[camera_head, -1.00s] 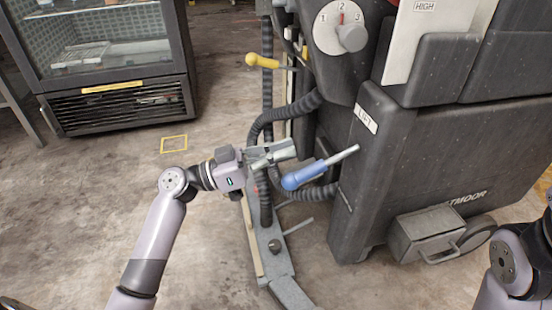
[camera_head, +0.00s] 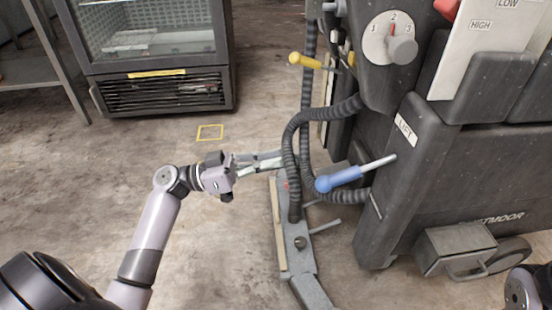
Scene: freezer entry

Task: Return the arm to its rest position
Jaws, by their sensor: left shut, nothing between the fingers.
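My left arm (camera_head: 150,235) reaches up from the bottom left of the head view. Its gripper (camera_head: 276,160) is shut and empty and points right, its fingertips close in the picture to the black ribbed hose. The blue lever (camera_head: 340,178) on the dark machine sticks out just right of the hose, apart from the gripper. My right arm shows only as a small piece at the bottom right corner; its gripper is outside the view.
The dark machine (camera_head: 455,180) with a LIFT label, a numbered dial (camera_head: 392,38) and a yellow lever (camera_head: 308,61) fills the right. A glass-door freezer (camera_head: 155,50) stands at the back left. A yellow floor square (camera_head: 210,132) lies on open concrete between.

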